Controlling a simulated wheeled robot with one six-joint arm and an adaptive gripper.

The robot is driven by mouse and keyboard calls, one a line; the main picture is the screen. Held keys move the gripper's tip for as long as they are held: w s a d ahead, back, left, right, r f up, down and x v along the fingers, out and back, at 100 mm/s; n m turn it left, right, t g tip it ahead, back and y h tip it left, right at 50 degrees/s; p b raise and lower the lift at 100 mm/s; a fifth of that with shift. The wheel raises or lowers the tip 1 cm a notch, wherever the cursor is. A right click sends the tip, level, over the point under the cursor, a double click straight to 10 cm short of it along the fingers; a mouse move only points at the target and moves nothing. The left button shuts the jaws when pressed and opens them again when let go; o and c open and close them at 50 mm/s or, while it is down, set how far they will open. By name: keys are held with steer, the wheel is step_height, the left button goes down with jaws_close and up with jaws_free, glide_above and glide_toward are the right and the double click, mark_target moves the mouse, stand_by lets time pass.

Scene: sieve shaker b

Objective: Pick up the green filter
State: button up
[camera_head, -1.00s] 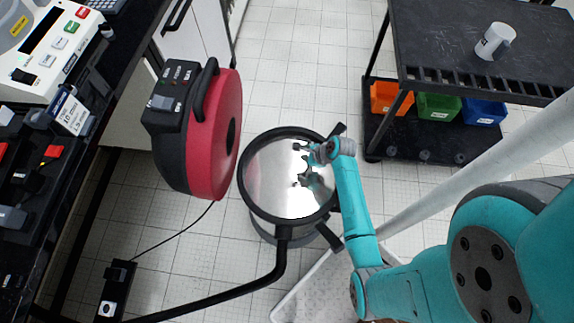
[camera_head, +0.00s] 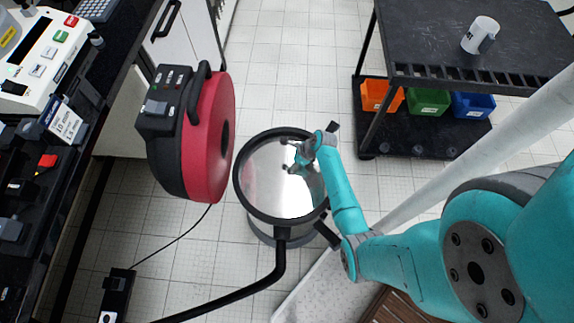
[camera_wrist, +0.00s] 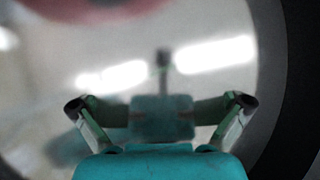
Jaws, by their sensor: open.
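I cannot make out a green filter in either view. A vacuum tank with a black rim (camera_head: 238,185) stands open on the floor, its shiny metal inside showing. Its red and black motor head (camera_head: 208,135) is raised to the left of the opening. My gripper (camera_head: 297,163) is over the right half of the tank opening; its depth relative to the rim is hard to tell. In the wrist view my gripper (camera_wrist: 160,103) has its two fingers spread, with nothing visible between them but a blurred mirror image of the gripper in the metal.
A black hose (camera_head: 265,283) runs from the tank's front to the lower left. A dark bench (camera_head: 85,150) with devices lines the left. A black cart (camera_head: 430,50) at the upper right holds a white mug (camera_head: 480,35) and orange, green (camera_head: 428,102) and blue bins.

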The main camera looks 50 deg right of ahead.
steer(key=shift+x, duration=1.4)
steer(key=shift+d, duration=0.1)
steer(key=c, duration=1.5)
steer(key=shift+r, duration=0.2)
